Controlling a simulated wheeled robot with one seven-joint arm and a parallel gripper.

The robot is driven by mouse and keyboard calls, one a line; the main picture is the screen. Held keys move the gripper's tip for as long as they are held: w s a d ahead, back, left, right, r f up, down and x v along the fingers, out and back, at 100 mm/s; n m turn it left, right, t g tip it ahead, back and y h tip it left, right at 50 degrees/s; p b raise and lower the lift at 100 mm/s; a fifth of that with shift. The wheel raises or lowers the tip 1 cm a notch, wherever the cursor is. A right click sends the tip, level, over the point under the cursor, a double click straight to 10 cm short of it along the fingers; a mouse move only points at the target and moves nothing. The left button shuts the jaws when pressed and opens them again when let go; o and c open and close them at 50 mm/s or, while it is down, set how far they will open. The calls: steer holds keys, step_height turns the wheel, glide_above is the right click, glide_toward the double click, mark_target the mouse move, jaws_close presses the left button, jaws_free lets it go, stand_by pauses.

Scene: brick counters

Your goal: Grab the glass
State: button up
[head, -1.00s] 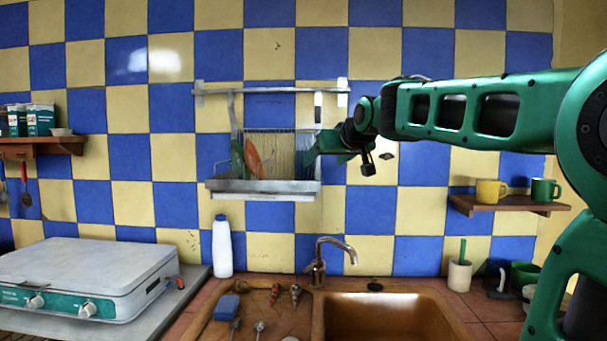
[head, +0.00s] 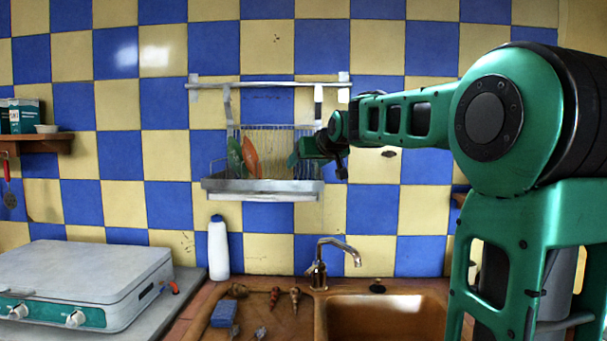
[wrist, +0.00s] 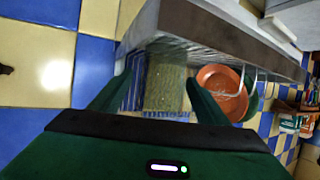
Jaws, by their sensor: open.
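The wall dish rack (head: 262,187) hangs above the sink, and its metal front edge also shows in the wrist view (wrist: 225,32). My gripper (head: 297,154) is at the rack's right end in the head view. In the wrist view my gripper (wrist: 158,92) is open, with its two green fingers spread and pointing into the rack. Between the fingers I see wires and blue and yellow tiles. I cannot clearly make out a glass there or in the head view. My gripper hides part of the rack's right end.
An orange plate (head: 250,156) and a green plate (head: 234,156) stand in the rack; the orange one (wrist: 221,88) is close to my right finger in the wrist view. A tap (head: 320,262), a white bottle (head: 218,250) and a stove (head: 85,275) are below.

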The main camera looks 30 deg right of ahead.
mark_target(303, 166)
steer(key=shift+x, duration=1.9)
steer(key=shift+a+f, duration=0.1)
steer(key=shift+c, duration=0.6)
steer(key=c, duration=1.1)
